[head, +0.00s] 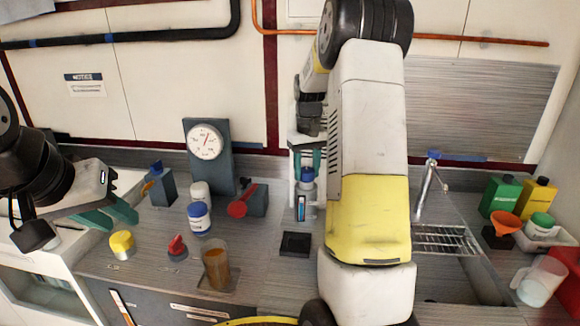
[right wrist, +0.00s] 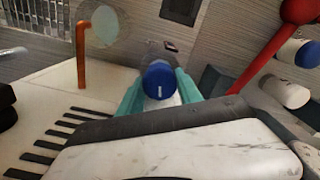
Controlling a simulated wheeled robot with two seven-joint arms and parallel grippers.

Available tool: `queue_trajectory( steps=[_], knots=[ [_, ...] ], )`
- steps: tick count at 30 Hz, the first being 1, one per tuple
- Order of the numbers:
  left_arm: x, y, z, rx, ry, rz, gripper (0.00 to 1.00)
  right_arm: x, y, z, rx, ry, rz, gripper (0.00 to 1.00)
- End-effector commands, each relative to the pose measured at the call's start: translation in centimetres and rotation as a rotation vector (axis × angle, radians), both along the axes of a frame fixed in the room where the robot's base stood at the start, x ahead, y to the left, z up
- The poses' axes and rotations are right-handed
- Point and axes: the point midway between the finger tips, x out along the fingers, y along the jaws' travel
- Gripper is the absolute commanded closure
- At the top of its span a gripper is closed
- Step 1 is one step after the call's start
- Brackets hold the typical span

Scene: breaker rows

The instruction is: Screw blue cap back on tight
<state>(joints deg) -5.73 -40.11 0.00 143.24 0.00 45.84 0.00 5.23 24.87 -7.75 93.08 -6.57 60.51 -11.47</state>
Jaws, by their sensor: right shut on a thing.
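A blue cap (head: 307,174) sits between the teal fingers of my right gripper (head: 307,163) at the back of the counter. In the right wrist view the blue cap (right wrist: 159,80) shows end-on with a white line across its top, one finger against each side. Below it in the head view is a narrow clear and blue item (head: 301,205); I cannot tell whether the cap is seated on it. My left gripper (head: 106,216) is open and empty over the left end of the counter. My right arm hides part of the counter.
A black pad (head: 295,244) lies in front. Bottles and an orange funnel (head: 505,223) stand right.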

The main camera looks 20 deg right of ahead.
Motion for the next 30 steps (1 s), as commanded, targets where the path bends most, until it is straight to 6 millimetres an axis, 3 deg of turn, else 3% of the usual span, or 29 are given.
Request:
queue_trajectory(
  steps=[4, 5, 8, 19, 30],
  knots=[
    [0.0, 0.0, 0.0, 0.0, 0.0, 0.0, 0.7, 0.0, 0.0, -0.4, 0.0, 0.001, 0.0, 0.97],
    [0.0, 0.0, 0.0, 0.0, 0.0, 0.0, 0.7, 0.0, 0.0, -0.3, 0.0, 0.0, 0.0, 0.53],
    [0.0, 0.0, 0.0, 0.0, 0.0, 0.0, 0.7, 0.0, 0.0, -0.3, 0.0, 0.0, 0.0, 0.33],
    [0.0, 0.0, 0.0, 0.0, 0.0, 0.0, 0.7, 0.0, 0.0, 0.1, 0.0, -0.002, 0.0, 0.33],
    [0.0, 0.0, 0.0, 0.0, 0.0, 0.0, 0.7, 0.1, 0.0, 5.9, -0.001, -0.003, 0.0, 0.33]
  ],
)
